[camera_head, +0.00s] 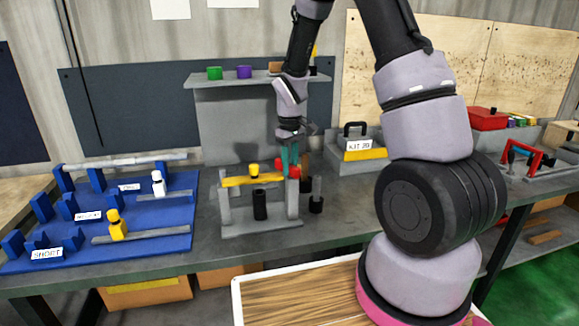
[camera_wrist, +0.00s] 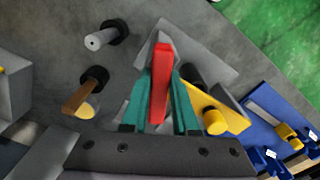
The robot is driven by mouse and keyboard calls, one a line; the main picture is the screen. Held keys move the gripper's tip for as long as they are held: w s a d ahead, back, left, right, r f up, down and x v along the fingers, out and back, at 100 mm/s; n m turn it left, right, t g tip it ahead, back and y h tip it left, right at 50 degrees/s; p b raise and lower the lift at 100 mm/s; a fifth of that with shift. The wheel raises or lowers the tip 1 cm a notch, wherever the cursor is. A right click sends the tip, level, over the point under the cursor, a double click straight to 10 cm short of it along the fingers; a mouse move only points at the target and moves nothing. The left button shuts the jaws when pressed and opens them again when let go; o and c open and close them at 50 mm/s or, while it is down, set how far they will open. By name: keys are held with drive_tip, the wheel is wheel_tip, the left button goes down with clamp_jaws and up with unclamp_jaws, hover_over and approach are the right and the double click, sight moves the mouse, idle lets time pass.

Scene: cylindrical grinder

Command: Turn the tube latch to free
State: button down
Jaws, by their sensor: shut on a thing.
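A small red latch (camera_head: 294,170) sits at the right end of a yellow bar (camera_head: 235,181) on a grey stand (camera_head: 262,230). In the wrist view the red latch (camera_wrist: 161,80) lies lengthwise between my teal fingers. My gripper (camera_head: 290,164) reaches down from above and is shut on the latch; it also shows in the wrist view (camera_wrist: 160,88). The yellow bar (camera_wrist: 205,100) carries a yellow knob (camera_head: 253,170), with a black cylinder (camera_head: 260,206) below it. My fingers partly hide the latch's base.
A blue rack (camera_head: 130,228) with yellow and white clamps stands left. A grey shelf (camera_head: 215,80) holding coloured parts rises behind. Upright pins with black collars (camera_head: 316,204) stand just right of the stand. A grey kit box (camera_head: 355,155) is farther right.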

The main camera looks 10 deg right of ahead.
sight(291, 164)
drive_tip(key=shift+w+d+m, duration=0.1)
drive_tip(key=shift+d+m, duration=0.05)
drive_tip(key=shift+m, duration=1.75)
drive_tip(key=c, duration=0.7)
unclamp_jaws()
drive_tip(key=shift+r, duration=0.1)
wheel_tip(291, 164, up, 11)
drive_tip(key=shift+f, duration=0.2)
drive_tip(key=shift+r, duration=0.1)
